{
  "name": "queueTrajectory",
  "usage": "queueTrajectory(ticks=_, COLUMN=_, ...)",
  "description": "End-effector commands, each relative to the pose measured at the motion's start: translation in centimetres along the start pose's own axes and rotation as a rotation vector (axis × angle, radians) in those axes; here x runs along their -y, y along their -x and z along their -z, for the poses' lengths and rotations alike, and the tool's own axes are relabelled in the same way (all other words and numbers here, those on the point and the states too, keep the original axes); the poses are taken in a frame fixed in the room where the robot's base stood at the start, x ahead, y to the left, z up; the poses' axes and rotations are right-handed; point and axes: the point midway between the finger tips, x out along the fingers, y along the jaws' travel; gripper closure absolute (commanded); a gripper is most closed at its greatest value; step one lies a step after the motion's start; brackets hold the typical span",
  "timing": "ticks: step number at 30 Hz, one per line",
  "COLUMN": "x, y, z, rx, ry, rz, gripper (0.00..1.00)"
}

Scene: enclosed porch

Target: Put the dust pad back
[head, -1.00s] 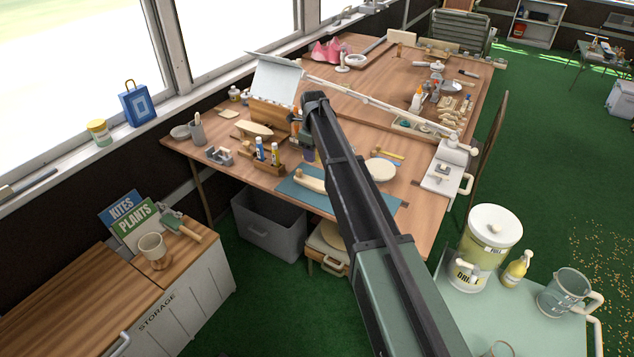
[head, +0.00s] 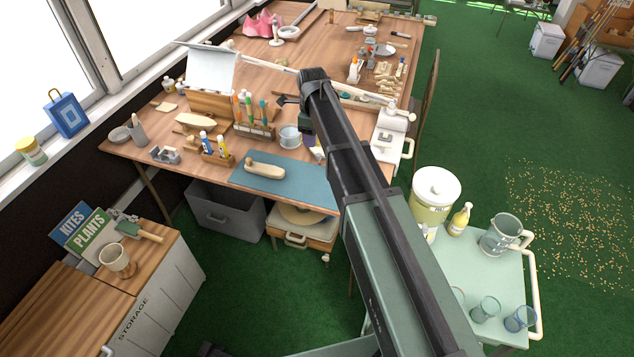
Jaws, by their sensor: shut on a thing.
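My arm reaches over the wooden workbench (head: 150,125) and bends down behind its own dark upper link. My gripper (head: 309,138) shows only in part beside that link, above the bench near the right end of the blue mat (head: 312,188). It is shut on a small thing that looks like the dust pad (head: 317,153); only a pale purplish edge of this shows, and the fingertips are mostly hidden. A wooden block-like tool (head: 264,171) lies on the mat, left of the gripper. I cannot tell whether the held thing touches anything.
A pale round tub (head: 290,137) and a rack of upright tools (head: 254,130) stand close left of the gripper. A glue-bottle holder (head: 217,158) is further left. A white machine (head: 388,140) stands at the right edge. The mat's front is clear.

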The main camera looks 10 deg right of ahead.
Motion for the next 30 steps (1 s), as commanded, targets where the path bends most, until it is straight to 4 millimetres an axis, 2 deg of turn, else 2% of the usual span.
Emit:
queueTrajectory(ticks=1, x=0.0, y=-2.3, z=0.0, rx=0.0, ry=0.0, rz=0.0, gripper=0.72)
queueTrajectory(ticks=6, x=0.0, y=-8.3, z=0.0, rx=0.0, ry=-0.001, rz=0.0, gripper=0.72)
queueTrajectory(ticks=12, x=0.0, y=-14.3, z=0.0, rx=0.0, ry=-0.001, rz=0.0, gripper=0.72)
queueTrajectory(ticks=15, x=0.0, y=-15.2, z=0.0, rx=0.0, ry=-0.001, rz=0.0, gripper=0.72)
queueTrajectory(ticks=20, x=0.0, y=-15.2, z=0.0, rx=0.0, ry=-0.001, rz=0.0, gripper=0.72)
queueTrajectory(ticks=26, x=0.0, y=-19.3, z=0.0, rx=0.0, ry=-0.001, rz=0.0, gripper=0.72)
queueTrajectory(ticks=30, x=0.0, y=-19.1, z=0.0, rx=0.0, ry=-0.001, rz=0.0, gripper=0.72)
